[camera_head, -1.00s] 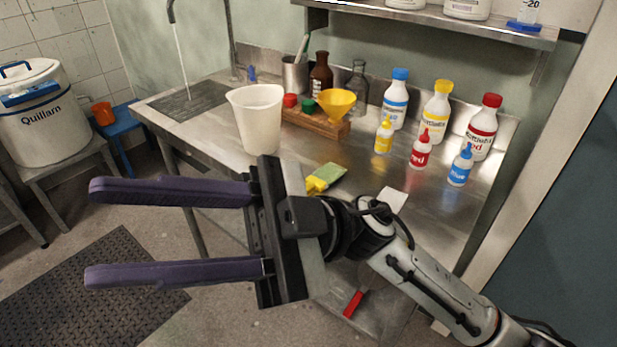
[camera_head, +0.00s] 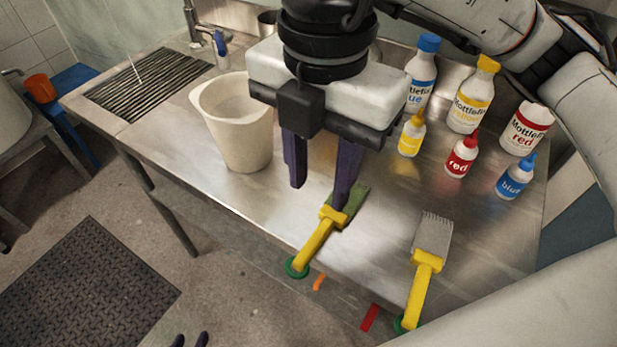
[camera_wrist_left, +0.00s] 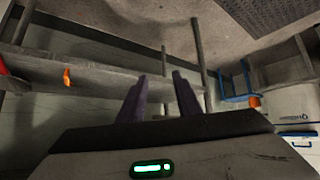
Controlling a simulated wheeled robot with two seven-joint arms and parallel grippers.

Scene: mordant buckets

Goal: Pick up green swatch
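A green flat piece (camera_head: 356,197), the likely green swatch, lies on the steel counter against the head of a yellow-handled tool (camera_head: 318,240); I cannot tell whether they are joined. My right gripper (camera_head: 320,197) points down above the counter with its fingers apart and nothing between them. Its right finger covers part of the green piece; contact cannot be told. My left gripper (camera_head: 190,339) shows only its two fingertips at the bottom edge. In the left wrist view its fingers (camera_wrist_left: 158,88) are apart and empty, low in front of the counter.
A white pitcher (camera_head: 238,130) stands left of my right gripper. A second yellow-handled tool (camera_head: 421,280) with a grey toothed head lies at the right. Small yellow (camera_head: 411,138), red (camera_head: 462,158) and blue (camera_head: 516,178) bottles stand behind it, with larger bottles beyond.

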